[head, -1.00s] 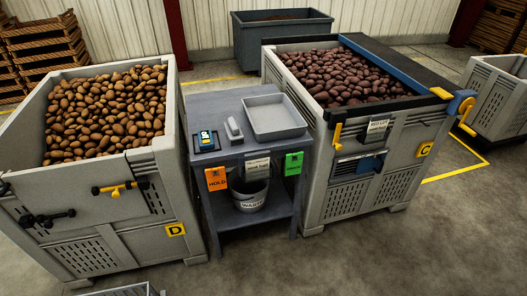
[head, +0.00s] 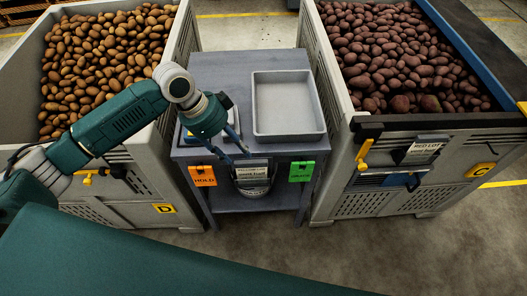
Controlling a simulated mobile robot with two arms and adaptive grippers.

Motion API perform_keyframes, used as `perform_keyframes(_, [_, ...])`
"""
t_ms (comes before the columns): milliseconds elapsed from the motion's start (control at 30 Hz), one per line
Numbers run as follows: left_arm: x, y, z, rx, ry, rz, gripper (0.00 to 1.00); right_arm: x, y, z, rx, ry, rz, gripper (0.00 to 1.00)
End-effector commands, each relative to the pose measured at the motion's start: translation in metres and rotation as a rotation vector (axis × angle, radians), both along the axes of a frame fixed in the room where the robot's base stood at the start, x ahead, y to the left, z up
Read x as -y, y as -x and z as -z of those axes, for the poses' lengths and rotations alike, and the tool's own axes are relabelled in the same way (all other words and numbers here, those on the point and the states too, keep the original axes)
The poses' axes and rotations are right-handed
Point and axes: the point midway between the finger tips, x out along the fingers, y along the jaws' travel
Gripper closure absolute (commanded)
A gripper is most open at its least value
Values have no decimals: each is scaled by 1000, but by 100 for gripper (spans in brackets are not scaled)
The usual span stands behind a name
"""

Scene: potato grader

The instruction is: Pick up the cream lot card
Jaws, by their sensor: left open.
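A pale, cream-looking lot card (head: 252,173) with dark print hangs at the front edge of the grey stand (head: 225,155), between the orange HOLD tag (head: 202,176) and the green tag (head: 301,171). Its small print is hard to read. My left gripper (head: 243,150) reaches over the stand from the left, open and empty. Its fingers point down toward the front edge, just above and left of the card, apparently not touching it. The gripper and wrist hide part of the scale and the scoop's place. My right gripper is not in view.
A grey tray (head: 259,128) sits on the stand's right side. A bucket is partly visible below the card. Potato bins D (head: 120,158) and C (head: 350,150) flank the stand closely. Bin C carries a RED LOT card (head: 424,149) and a yellow lever (head: 363,154).

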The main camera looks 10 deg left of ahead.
Motion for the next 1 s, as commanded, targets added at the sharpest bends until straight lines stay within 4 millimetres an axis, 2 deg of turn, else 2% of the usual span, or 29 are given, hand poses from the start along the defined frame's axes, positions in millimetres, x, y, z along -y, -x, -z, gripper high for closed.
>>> perform_keyframes(67, [2,4,0,-5,-4,19,56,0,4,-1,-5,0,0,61])
perform_keyframes(300, [16,0,33,-7,-2,20,56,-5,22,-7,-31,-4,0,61])
perform_keyframes(433, [21,-2,44,-3,-2,20,56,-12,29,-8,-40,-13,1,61])
perform_keyframes(567, [25,-3,52,-6,-2,19,56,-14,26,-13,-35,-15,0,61])
perform_keyframes(733, [36,-6,75,-7,-3,19,56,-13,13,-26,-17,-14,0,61])
perform_keyframes(833, [40,-8,87,-5,-4,17,56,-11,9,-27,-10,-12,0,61])
perform_keyframes(1000, [42,-9,95,-2,-4,19,56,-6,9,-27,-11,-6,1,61])
